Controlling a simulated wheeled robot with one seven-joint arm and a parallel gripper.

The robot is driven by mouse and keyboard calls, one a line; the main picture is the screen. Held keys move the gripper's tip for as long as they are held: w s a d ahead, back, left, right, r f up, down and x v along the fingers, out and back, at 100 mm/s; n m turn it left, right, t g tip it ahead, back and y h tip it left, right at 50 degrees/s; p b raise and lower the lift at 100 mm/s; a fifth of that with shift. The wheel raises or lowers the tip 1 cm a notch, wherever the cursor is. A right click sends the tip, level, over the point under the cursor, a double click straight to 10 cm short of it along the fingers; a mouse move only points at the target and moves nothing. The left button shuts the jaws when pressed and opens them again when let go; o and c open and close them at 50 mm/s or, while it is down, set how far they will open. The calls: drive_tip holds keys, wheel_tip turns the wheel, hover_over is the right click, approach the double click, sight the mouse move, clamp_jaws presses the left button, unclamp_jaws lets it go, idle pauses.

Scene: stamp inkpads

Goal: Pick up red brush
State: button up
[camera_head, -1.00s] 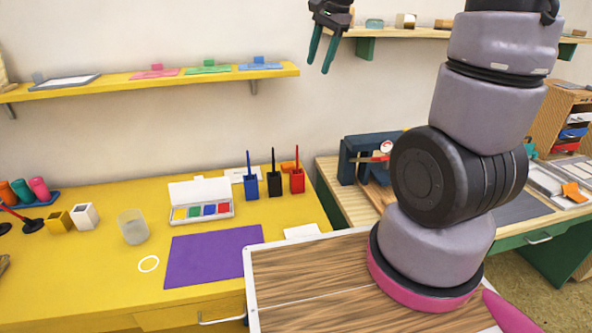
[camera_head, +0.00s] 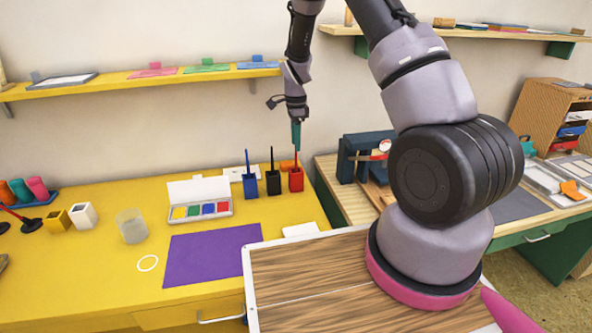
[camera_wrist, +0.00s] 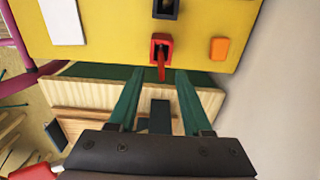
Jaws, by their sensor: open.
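The red brush (camera_head: 296,162) stands upright in a red square holder (camera_head: 296,182) at the back right of the yellow table. In the wrist view the red brush (camera_wrist: 161,66) rises from the red holder (camera_wrist: 155,42), just beyond the fingertips and between their lines. My gripper (camera_head: 296,130) is above the red brush, pointing down, its green fingers overlapping in the head view. In the wrist view my gripper (camera_wrist: 157,75) is open, with nothing between the fingers.
Black (camera_head: 273,183) and blue (camera_head: 250,186) holders with brushes stand left of the red one. An orange block (camera_wrist: 219,48) lies close beside it. A paint box (camera_head: 200,204), a glass (camera_head: 131,226) and a purple sheet (camera_head: 212,254) lie further left. A wooden bench (camera_head: 345,206) adjoins on the right.

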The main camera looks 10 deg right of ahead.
sight(296, 159)
drive_tip(key=shift+w+d+f, duration=0.1)
drive_tip(key=shift+f, duration=3.35)
clamp_jaws()
